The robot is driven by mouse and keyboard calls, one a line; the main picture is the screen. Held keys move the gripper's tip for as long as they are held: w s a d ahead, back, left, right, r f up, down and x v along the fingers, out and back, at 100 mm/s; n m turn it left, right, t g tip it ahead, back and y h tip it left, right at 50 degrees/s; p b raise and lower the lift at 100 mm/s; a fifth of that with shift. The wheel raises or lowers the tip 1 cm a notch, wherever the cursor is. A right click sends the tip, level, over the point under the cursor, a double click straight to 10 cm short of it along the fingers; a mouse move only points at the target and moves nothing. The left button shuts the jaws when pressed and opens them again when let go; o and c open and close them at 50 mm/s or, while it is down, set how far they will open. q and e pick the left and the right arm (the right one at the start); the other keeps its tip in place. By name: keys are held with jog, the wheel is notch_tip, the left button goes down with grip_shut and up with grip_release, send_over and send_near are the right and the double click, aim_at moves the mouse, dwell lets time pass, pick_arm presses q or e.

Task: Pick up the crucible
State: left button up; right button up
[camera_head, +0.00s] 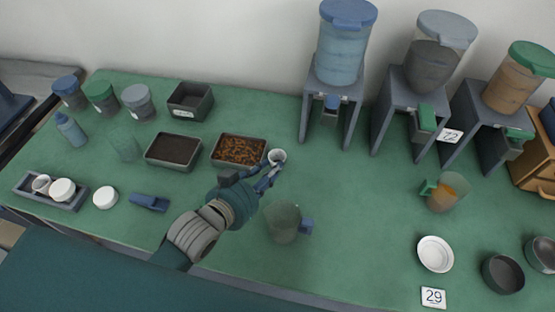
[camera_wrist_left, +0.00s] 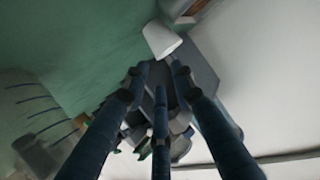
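The crucible is a small white cup (camera_head: 277,156) beside the right end of the tray of brown pieces. It also shows in the left wrist view (camera_wrist_left: 161,39), just beyond the fingertips. My left gripper (camera_head: 269,174) reaches over the bench from the front, its fingers pointing at the cup. In the left wrist view the left gripper (camera_wrist_left: 159,72) has its fingers spread, with nothing seen between them. One fingertip overlaps the cup's edge; I cannot tell whether it touches. My right gripper is not in view.
A tray of brown pieces (camera_head: 238,151) lies left of the cup. A clear beaker with a blue handle (camera_head: 284,223) stands right of my arm. Dispensers (camera_head: 340,60) stand at the back. A dark holder (camera_head: 72,203) with white cups is far left.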

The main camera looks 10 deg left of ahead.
aim_at(275, 156)
pick_arm(q)
jog(key=shift+w+d+f, duration=0.1)
jog(key=shift+w+f, duration=0.05)
jog(key=shift+w, duration=0.25)
jog(key=p+x, duration=0.1)
jog(key=x, duration=0.4)
jog(key=shift+f, duration=0.15)
jog(key=shift+w, duration=0.15)
jog(key=shift+c, duration=0.2)
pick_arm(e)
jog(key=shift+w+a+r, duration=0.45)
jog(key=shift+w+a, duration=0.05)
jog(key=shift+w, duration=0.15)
pick_arm(q)
grip_shut()
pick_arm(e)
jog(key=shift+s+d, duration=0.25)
